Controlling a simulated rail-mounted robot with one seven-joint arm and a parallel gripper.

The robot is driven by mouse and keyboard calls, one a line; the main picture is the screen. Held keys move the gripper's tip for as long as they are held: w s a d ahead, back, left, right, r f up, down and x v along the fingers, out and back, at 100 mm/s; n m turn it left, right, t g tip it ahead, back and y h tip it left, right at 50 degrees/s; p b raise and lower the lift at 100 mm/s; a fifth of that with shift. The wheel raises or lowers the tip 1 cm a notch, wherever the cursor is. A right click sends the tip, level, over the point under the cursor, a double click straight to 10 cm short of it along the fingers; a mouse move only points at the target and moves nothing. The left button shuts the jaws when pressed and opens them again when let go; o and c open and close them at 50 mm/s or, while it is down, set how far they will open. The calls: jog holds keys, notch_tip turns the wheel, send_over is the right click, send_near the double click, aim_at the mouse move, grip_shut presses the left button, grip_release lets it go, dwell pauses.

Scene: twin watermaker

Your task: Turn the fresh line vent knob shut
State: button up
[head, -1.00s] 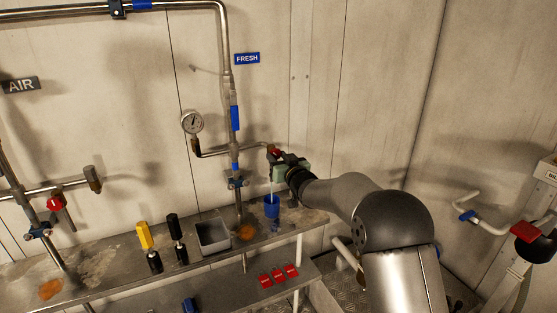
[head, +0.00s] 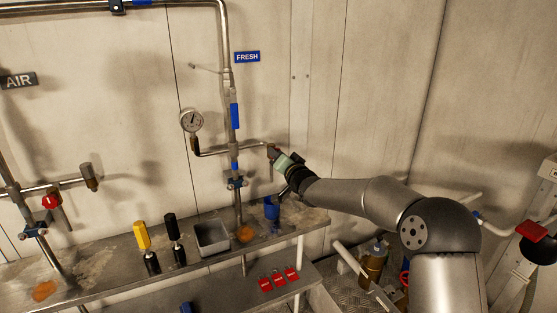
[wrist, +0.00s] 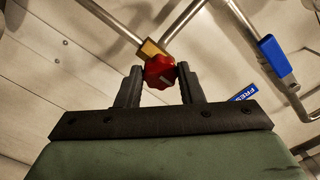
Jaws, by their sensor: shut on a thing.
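The vent knob (wrist: 159,71) is red with a pale mark and sits on a brass fitting (wrist: 151,49) at the end of the fresh line's side branch. In the wrist view my gripper (wrist: 159,82) has a finger on each side of the knob and is shut on it. In the head view my gripper (head: 280,162) is at the branch end, right of the gauge, and covers the knob. The blue FRESH sign (head: 247,57) is on the wall above.
A blue cup (head: 272,208) stands on the bench (head: 108,270) below my gripper. A grey bin (head: 212,236), a black-handled tool (head: 174,238) and a yellow-handled one (head: 143,236) stand to the left. Red tags (head: 279,279) lie on the lower shelf. A pressure gauge (head: 191,120) is left of the pipe.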

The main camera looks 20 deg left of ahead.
jog(key=shift+m, duration=0.3)
jog(key=o, duration=1)
jog(key=b+v, duration=0.3)
jog(key=v, duration=1.4)
jog(key=shift+d, duration=0.2)
jog(key=shift+s+r, duration=0.1)
jog(key=shift+s, duration=0.05)
